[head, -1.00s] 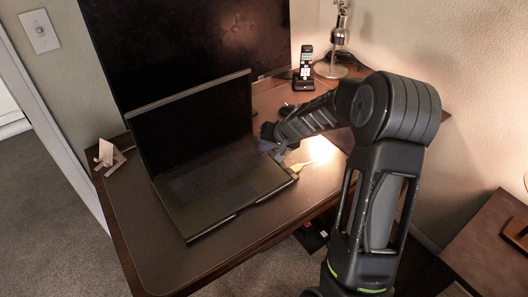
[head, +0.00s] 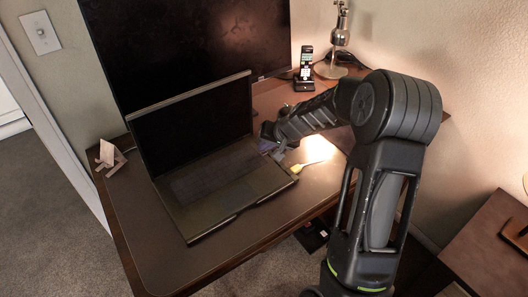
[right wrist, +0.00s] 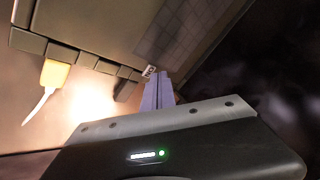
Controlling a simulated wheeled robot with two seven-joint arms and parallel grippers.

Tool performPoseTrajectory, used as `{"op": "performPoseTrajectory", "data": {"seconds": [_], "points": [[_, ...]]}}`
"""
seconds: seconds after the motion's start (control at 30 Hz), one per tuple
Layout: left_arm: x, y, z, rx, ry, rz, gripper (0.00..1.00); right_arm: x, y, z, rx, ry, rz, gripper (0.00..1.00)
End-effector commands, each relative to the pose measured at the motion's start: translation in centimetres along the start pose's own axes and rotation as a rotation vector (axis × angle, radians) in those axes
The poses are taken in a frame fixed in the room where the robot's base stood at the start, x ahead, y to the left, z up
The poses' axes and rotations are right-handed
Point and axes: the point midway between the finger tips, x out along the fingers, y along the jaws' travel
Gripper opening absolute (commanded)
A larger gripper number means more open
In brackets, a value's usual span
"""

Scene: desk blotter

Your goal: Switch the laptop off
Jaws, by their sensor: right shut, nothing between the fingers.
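The laptop (head: 215,185) stands open on the desk blotter (head: 160,250), its screen (head: 192,125) dark. My right gripper (head: 272,148) is at the laptop's right side, towards the hinge. In the right wrist view its fingers (right wrist: 158,94) are shut and empty, with their tips close to the laptop's edge (right wrist: 85,56), beside a small marked spot (right wrist: 149,71). I cannot tell whether they touch it. A yellow plug (right wrist: 55,73) with a white cable sits in that side. My left gripper is out of view.
A large dark monitor (head: 190,40) stands behind the laptop. A cordless phone (head: 306,65) and a metal lamp (head: 340,40) are at the back right. A small stand (head: 109,155) is at the left. The blotter's front left is clear.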

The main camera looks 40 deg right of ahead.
Motion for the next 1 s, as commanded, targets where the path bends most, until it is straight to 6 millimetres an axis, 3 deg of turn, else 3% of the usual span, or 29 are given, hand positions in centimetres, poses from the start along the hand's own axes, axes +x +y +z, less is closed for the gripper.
{"op": "performPoseTrajectory", "data": {"seconds": [0.23,0.7,1.0], "points": [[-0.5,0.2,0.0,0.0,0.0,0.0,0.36,-0.6,-0.3,-0.5,-0.001,0.004,-0.001,0.0],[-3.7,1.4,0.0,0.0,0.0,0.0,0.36,-4.0,-2.2,-2.3,-0.002,0.004,-0.001,0.0],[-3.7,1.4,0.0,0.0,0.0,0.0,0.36,-4.1,-2.2,-2.3,-0.001,0.005,-0.001,0.0]]}}
